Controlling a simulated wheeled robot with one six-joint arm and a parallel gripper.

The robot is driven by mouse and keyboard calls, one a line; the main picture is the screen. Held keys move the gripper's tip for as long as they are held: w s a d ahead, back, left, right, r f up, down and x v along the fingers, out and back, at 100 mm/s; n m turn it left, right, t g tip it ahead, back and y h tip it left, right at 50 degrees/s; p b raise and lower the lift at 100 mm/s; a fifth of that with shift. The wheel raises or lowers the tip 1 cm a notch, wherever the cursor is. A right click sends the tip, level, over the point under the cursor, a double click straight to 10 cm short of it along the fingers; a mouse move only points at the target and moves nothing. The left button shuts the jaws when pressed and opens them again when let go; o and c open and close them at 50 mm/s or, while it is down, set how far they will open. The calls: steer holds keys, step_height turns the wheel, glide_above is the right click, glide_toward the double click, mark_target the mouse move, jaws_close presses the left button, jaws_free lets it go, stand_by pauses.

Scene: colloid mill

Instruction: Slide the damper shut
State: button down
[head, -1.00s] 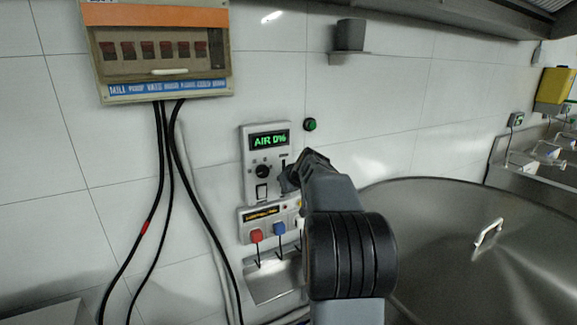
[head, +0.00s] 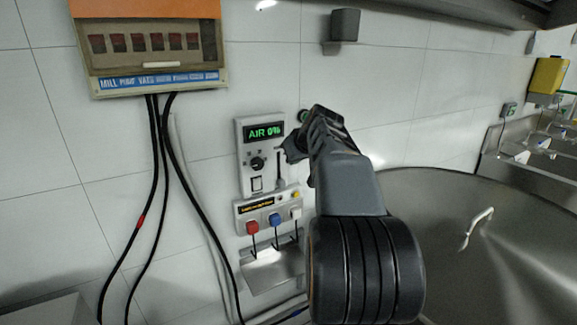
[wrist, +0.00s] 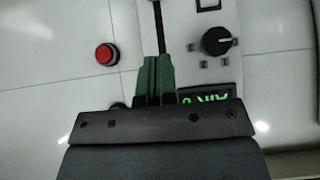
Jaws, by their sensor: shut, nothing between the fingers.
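The grey control panel (head: 246,178) is on the tiled wall, with a green display (head: 264,132) that reads AIR 0%. The damper's narrow dark vertical slot (head: 279,170) runs down the panel's right side; it also shows in the wrist view (wrist: 158,28). My gripper (head: 288,150) is shut and empty at the upper part of this slot. In the wrist view its green-padded fingertips (wrist: 156,62) are together over the slot's line. The damper's handle is not clearly visible; the fingers may hide it. I cannot tell whether they touch it.
A round knob (head: 257,164) and a rocker switch (head: 257,184) are left of the slot. A box with red, blue and white plugs (head: 268,210) is below. A red button (wrist: 107,54) is beside the panel. A large steel vat (head: 440,220) is at right.

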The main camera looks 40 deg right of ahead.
steer(key=shift+v, duration=0.8)
steer(key=s+a+f+m+g, duration=0.2)
steer(key=s+a+f, duration=0.1)
steer(key=f, duration=0.3)
steer(key=s+a+f+m+g, duration=0.1)
steer(key=s+a+f, duration=0.15)
steer(key=f, duration=0.25)
steer(key=s+a+f+n, duration=0.1)
steer(key=s+a+f, duration=0.2)
steer(key=a, duration=0.3)
steer(key=s+a+f+n+g, duration=0.1)
steer(key=s+a+f+n, duration=0.1)
steer(key=s+a, duration=0.3)
steer(key=s+a+f+n+g+y, duration=0.1)
steer(key=s+a+f, duration=0.3)
steer(key=a, duration=0.5)
steer(key=shift+s+f, duration=0.15)
steer(key=shift+s, duration=0.15)
